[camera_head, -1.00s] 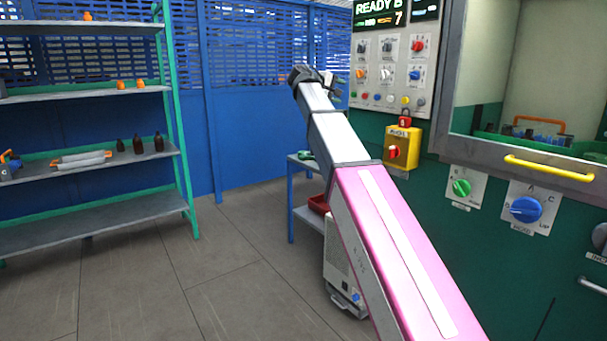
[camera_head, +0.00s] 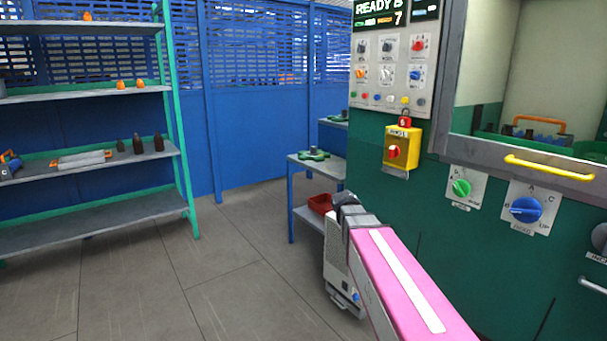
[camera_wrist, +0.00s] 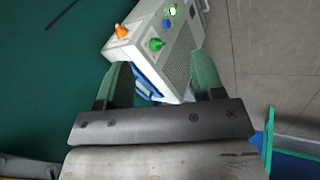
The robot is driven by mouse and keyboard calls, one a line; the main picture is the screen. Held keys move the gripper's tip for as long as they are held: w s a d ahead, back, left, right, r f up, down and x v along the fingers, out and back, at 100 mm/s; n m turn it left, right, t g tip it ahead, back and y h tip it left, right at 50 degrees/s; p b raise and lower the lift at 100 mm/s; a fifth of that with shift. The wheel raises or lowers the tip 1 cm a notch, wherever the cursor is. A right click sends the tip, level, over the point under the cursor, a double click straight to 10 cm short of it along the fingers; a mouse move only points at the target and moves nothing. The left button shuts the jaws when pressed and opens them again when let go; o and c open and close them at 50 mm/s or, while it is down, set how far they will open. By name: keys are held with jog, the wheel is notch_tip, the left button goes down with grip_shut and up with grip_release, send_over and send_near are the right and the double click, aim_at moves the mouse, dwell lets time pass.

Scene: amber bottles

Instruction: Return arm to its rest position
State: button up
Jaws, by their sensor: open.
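My arm (camera_head: 400,280) is folded low in the head view, its pink link at the lower right beside the green machine front. My gripper (camera_wrist: 163,62) shows in the wrist view with its two green fingers spread apart and nothing held between them. In the head view its fingers are hidden. A white box (camera_wrist: 160,40) with orange and green knobs appears beyond and between the fingers; it seems to stand on the floor. Several dark bottles (camera_head: 137,145) stand upright on the shelf at the left, away from my arm.
The green machine (camera_head: 470,250) with knobs and a yellow handle (camera_head: 550,168) fills the right. A small blue-legged table (camera_head: 300,160) and a red bin (camera_head: 320,204) stand behind my arm. The shelf rack (camera_head: 90,210) is at the left. The floor between is clear.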

jog(key=s+f+m+g+y, duration=0.2)
jog(key=s+f+m+y, duration=0.1)
jog(key=s+f, duration=1.1)
jog(key=s+y, duration=0.1)
jog(key=s, duration=0.2)
jog(key=shift+a+f+m+g, duration=0.15)
jog(key=shift+m+g, duration=0.15)
jog(key=shift+g, duration=0.1)
jog(key=shift+c, duration=0.3)
